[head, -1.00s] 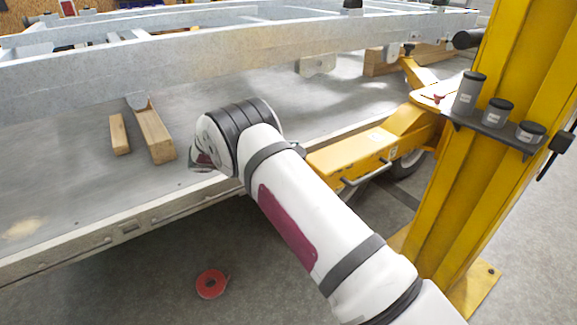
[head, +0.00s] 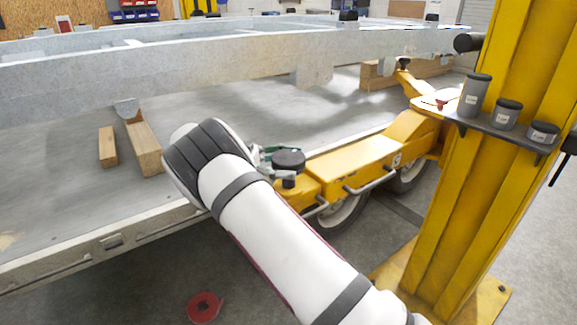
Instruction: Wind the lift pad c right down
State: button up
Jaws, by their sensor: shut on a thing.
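A lift pad with a round black top (head: 288,160) stands on a short stem at the near end of the yellow lift arm (head: 355,165). I see no letter on it. Its top is below the grey trailer frame (head: 230,62), apart from it in the picture. My gripper (head: 268,156) is at the left side of this pad, shut on it. My white arm hides part of the gripper, so the exact hold of the fingers is unclear. Another pad (head: 403,63) stands on a yellow arm farther back, near the frame.
The yellow post (head: 470,200) rises at the right, with a shelf (head: 508,137) carrying several grey-and-black cylinders. Wooden blocks (head: 143,148) lie on the grey platform under the frame. A red tape roll (head: 205,307) lies on the floor. Wheels show under the lift arm.

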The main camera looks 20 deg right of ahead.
jog(key=shift+d+r, duration=0.15)
jog(key=shift+r, duration=0.05)
jog(key=o, duration=1.2)
jog(key=shift+f, duration=0.1)
notch_tip(320, 180, up, 10)
jog(key=shift+r, duration=0.1)
